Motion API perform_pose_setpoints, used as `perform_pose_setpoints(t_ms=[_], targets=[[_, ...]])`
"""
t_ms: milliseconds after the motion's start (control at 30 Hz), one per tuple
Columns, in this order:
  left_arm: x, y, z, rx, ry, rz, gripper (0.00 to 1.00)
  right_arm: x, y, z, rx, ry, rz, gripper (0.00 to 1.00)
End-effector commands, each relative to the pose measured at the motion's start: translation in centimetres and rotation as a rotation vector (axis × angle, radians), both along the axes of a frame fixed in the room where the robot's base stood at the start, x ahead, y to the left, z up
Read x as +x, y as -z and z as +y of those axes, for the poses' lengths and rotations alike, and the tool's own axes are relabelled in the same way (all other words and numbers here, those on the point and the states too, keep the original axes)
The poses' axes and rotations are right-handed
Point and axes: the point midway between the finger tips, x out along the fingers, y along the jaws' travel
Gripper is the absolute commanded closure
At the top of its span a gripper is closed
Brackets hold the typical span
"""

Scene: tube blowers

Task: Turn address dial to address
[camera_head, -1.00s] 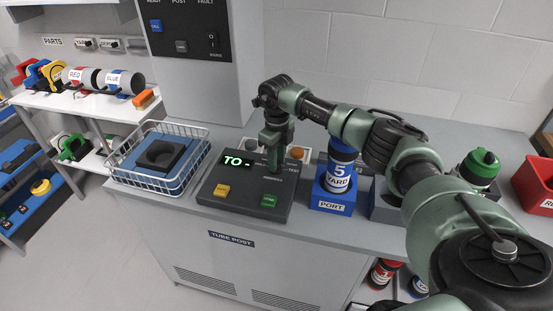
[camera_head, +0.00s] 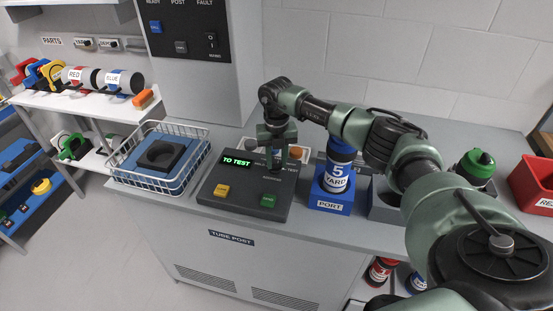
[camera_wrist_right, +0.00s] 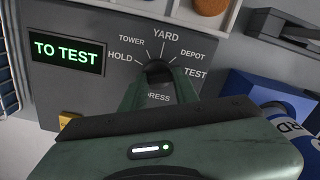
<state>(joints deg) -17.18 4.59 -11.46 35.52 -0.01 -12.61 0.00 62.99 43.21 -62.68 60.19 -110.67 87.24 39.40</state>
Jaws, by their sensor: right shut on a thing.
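The address dial (camera_wrist_right: 157,68) is a dark knob on the grey control box (camera_head: 232,204). Its marks read HOLD, TOWER, YARD, DEPOT and TEST in the right wrist view. The green display (camera_head: 237,160) reads TO TEST; it also shows in the right wrist view (camera_wrist_right: 66,52). My right gripper (camera_head: 277,166) points down over the box and is shut on the dial, with its fingers (camera_wrist_right: 158,88) around the knob. The gripper body hides part of the dial, so its pointer is hard to make out. My left gripper is not in view.
Left of the box is a wire basket (camera_head: 118,176) with a dark block. Right of it stand a blue PORT holder (camera_head: 331,204) with a YARD carrier (camera_head: 340,163). A yellow button (camera_head: 222,191) and a green button (camera_head: 268,200) sit on the box front.

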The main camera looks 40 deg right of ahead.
Motion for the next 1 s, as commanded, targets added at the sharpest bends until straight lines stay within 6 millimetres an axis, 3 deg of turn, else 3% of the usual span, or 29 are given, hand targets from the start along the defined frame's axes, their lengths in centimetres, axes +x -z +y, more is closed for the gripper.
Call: perform_pose_setpoints(t_ms=[667, 700, 767, 1000], targets=[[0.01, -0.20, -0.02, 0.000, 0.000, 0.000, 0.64, 0.22, -0.29, -0.13, -0.001, 0.071, -0.008, 1.00], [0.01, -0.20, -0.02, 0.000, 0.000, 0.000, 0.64, 0.21, -0.30, -0.14, -0.001, 0.071, -0.008, 0.65], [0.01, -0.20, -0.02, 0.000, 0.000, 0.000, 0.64, 0.20, -0.29, -0.12, -0.001, 0.070, -0.008, 0.49], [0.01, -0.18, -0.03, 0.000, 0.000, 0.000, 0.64, 0.08, -0.12, -0.05, -0.001, 0.068, -0.004, 0.49]])
